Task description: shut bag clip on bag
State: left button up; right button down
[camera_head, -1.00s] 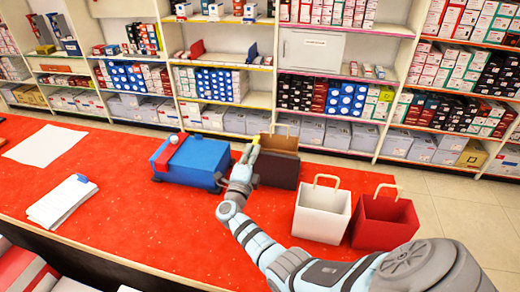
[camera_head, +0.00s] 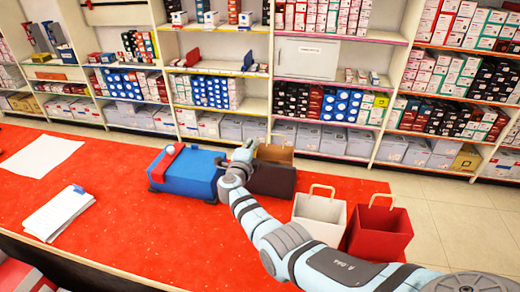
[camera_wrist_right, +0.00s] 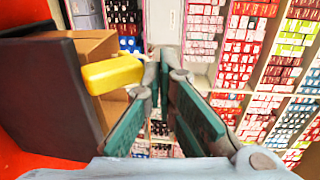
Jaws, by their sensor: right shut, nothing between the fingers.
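A dark bag (camera_head: 272,181) with a brown inside stands open on the red counter (camera_head: 130,235). In the right wrist view its dark side (camera_wrist_right: 50,95) fills the left. A yellow clip (camera_wrist_right: 112,74) shows at the bag's rim there. I cannot tell whether the clip is open or shut. In the head view I do not make the clip out. My right gripper (camera_head: 246,152) is at the bag's upper left edge. In the wrist view its fingers (camera_wrist_right: 162,68) are shut and empty, just right of the clip. My left gripper is not in view.
A blue case (camera_head: 190,175) with a red part stands left of the bag. A white bag (camera_head: 318,215) and a red bag (camera_head: 379,228) stand to the right, near my right arm. White papers (camera_head: 58,213) lie at left. Stocked shelves stand behind.

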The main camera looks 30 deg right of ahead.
jog(key=shift+w+d, duration=0.4)
jog(key=shift+w, duration=0.15)
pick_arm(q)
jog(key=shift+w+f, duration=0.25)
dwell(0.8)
